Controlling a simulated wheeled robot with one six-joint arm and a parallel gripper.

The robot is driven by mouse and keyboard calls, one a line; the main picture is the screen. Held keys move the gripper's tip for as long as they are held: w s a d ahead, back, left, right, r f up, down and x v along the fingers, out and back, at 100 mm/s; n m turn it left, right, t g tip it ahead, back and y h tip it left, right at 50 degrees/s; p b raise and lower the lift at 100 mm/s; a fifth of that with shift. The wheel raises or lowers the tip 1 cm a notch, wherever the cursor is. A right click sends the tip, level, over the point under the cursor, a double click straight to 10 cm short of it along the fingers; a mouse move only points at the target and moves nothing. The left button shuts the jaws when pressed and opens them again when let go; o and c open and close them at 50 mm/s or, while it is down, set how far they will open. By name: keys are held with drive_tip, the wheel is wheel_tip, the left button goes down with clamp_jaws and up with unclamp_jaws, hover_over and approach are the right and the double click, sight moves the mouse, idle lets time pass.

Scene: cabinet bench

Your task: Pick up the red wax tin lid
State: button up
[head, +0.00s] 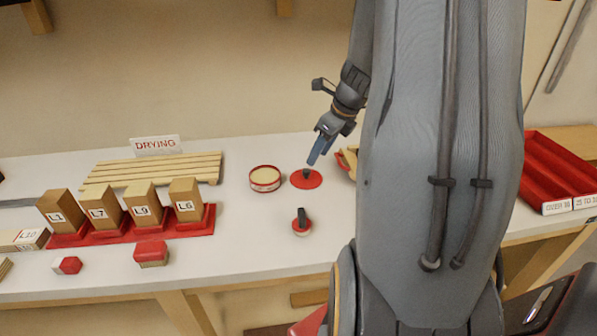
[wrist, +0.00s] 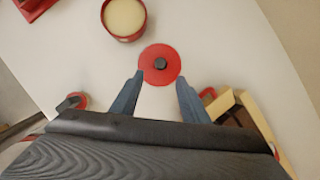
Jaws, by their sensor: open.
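The red wax tin lid (head: 306,180) is a flat red disc with a dark knob, lying on the white bench. In the wrist view the lid (wrist: 174,65) lies just beyond the fingertips, between their lines. My gripper (head: 320,152) is open and empty, above the bench close to the lid. In the wrist view my gripper (wrist: 160,80) shows two blue fingers spread apart, with the knob roughly centred ahead of them. The open wax tin (head: 265,179), red with pale wax, stands left of the lid; it also shows in the wrist view (wrist: 124,18).
A small red-based piece with a dark handle (head: 301,223) stands in front of the lid. A wooden box (head: 346,163) is close on the right. Labelled blocks (head: 140,204) stand on red trays at left, before a slatted drying rack (head: 155,169).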

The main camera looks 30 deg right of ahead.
sight(307, 170)
drive_tip(key=shift+w+p+x, duration=0.15)
drive_tip(key=shift+p+x, duration=0.1)
drive_tip(key=shift+x, duration=1.75)
drive_tip(key=shift+w+p+x, duration=0.2)
drive_tip(key=shift+x, duration=1.8)
drive_tip(key=shift+a+r, duration=0.1)
drive_tip(key=shift+r, duration=0.05)
clamp_jaws()
